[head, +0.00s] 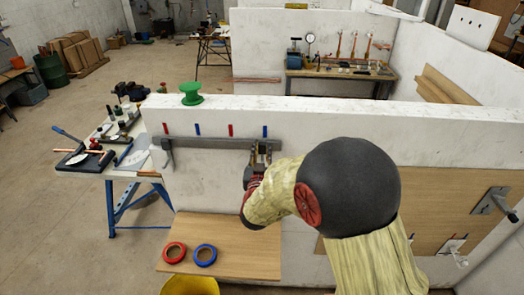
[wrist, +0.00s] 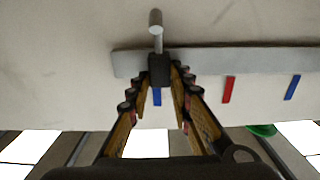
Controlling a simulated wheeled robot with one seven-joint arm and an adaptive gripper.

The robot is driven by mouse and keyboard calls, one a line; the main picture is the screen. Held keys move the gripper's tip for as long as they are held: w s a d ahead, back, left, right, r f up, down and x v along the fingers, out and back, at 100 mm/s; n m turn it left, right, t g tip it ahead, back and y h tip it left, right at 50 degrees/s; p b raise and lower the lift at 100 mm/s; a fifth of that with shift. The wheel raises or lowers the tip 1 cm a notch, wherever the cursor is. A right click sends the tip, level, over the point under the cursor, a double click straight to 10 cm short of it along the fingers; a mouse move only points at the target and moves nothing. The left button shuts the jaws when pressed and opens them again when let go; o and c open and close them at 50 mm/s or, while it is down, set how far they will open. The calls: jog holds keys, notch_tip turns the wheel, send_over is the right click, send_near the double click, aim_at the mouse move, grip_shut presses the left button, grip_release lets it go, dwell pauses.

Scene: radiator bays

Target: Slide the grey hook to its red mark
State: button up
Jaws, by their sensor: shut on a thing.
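A long grey rail (head: 212,143) runs along the near white wall, with small red and blue marks above it. The grey hook (wrist: 155,35) shows in the wrist view as a pale peg on a dark block that sits on the rail (wrist: 240,61). My gripper (wrist: 160,83) is shut on the dark block; its fingers partly hide it. In the head view my gripper (head: 260,158) is near the rail's right end, below a blue mark (head: 265,131). A red mark (head: 231,130) is to its left, and another red mark (head: 165,128) is at the far left.
A green spool (head: 191,93) stands on the wall top. A grey piece (head: 167,150) hangs at the rail's left end. Below are a wooden board (head: 230,235), a red ring (head: 174,252) and a blue ring (head: 205,255). The wall along the rail's middle looks clear.

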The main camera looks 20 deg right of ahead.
grip_shut()
jog(key=w+a, duration=0.1)
jog(key=a, duration=0.2)
jog(key=w+a+b, duration=0.1)
jog(key=a, duration=0.3)
jog(key=w+a, duration=0.1)
jog(key=a, duration=0.3)
jog(key=shift+w, duration=0.25)
jog(key=shift+d, duration=0.1)
jog(key=o, duration=0.6)
grip_release()
jog(key=shift+o, duration=0.5)
send_near(231, 142)
jog(key=v, duration=0.6)
